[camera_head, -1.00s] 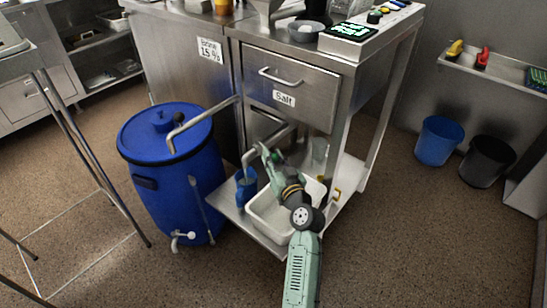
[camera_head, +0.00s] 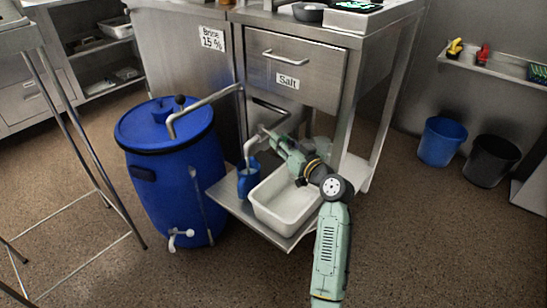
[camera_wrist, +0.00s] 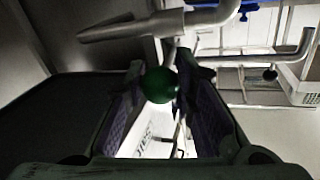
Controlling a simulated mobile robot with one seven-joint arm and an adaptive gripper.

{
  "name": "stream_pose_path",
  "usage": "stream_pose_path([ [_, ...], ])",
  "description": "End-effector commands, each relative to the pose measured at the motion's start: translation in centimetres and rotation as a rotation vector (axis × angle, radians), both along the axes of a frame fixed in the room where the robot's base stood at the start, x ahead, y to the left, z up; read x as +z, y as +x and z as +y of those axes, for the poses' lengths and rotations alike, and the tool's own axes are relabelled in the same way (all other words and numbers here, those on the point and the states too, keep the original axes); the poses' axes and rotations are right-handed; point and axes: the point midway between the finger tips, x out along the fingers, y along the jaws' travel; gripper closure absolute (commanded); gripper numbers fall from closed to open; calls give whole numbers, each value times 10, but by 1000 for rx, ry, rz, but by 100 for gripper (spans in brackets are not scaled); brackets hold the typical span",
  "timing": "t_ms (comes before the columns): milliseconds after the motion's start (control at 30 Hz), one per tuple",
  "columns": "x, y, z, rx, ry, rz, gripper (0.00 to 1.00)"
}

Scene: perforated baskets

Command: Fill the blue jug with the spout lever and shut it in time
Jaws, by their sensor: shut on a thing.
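The blue jug (camera_head: 249,183) stands upright on the low steel shelf, beside a white tub. A bent steel spout (camera_head: 249,147) comes down over the jug's mouth. The liquid level inside cannot be made out. My gripper (camera_head: 271,138) is just right of the spout, above the jug and tub. In the wrist view, my gripper (camera_wrist: 163,92) has its fingers on either side of a green ball knob (camera_wrist: 160,85), which looks like the lever's end. It is shut on this knob. The steel pipe (camera_wrist: 165,24) crosses above the knob. The rest of the lever is mostly hidden.
A blue drum (camera_head: 172,185) with a lid and tap stands left of the shelf. The white tub (camera_head: 262,214) sits below my wrist. The steel bench with a drawer labelled Salt (camera_head: 289,81) rises behind. Blue and black bins (camera_head: 440,142) stand at right; the front floor is clear.

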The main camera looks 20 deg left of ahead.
Motion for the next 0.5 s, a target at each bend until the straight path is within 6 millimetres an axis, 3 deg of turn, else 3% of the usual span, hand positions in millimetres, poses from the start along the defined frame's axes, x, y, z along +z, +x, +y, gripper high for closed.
stream_pose_path([
  [33, -10, 3, -1, 24, -4, -1, 100],
  [500, -1, 10, -4, 133, -2, 3, 100],
])
